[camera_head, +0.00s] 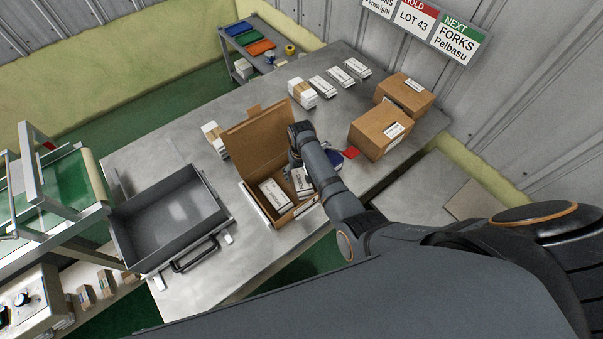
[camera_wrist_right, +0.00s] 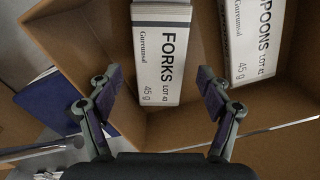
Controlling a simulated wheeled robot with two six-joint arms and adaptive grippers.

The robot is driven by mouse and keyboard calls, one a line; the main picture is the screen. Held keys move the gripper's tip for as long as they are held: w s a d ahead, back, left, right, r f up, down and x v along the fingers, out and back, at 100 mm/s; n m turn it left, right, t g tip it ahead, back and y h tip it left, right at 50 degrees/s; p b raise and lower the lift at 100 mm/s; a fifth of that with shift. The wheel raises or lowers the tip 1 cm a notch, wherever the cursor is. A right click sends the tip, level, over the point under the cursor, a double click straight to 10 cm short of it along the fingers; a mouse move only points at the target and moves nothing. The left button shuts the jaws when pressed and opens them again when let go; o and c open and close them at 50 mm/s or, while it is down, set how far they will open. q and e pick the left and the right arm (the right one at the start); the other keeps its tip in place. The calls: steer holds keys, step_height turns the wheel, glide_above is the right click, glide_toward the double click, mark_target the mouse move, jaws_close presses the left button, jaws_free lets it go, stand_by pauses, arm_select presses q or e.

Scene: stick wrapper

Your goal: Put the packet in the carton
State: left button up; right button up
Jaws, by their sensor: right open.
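The open brown carton (camera_head: 256,134) stands on the grey table with its lid raised. Two white packets lie in it: the FORKS packet (camera_head: 303,186) and the SPOONS packet (camera_head: 273,194). In the right wrist view the FORKS packet (camera_wrist_right: 161,60) is between and beyond my fingertips, and the SPOONS packet (camera_wrist_right: 245,42) is at upper right. The carton wall (camera_wrist_right: 190,130) runs below them. My right gripper (camera_wrist_right: 160,78) is open and empty over the carton. In the head view my right gripper (camera_head: 295,162) is partly hidden by its arm. My left gripper is out of view.
A grey tray (camera_head: 140,225) lies left of the carton. White packet stacks (camera_head: 302,92) and (camera_head: 214,138) stand behind it. Two closed cartons (camera_head: 380,133) and (camera_head: 405,93) stand at right. A dark blue object (camera_wrist_right: 55,105) lies beside the carton. A wall sign (camera_head: 459,38) reads NEXT FORKS Pelbasu.

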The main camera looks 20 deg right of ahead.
mark_target(302, 178)
step_height(302, 178, up, 10)
steer(key=p, duration=0.6)
steer(key=shift+p, duration=0.4)
steer(key=shift+s, duration=0.1)
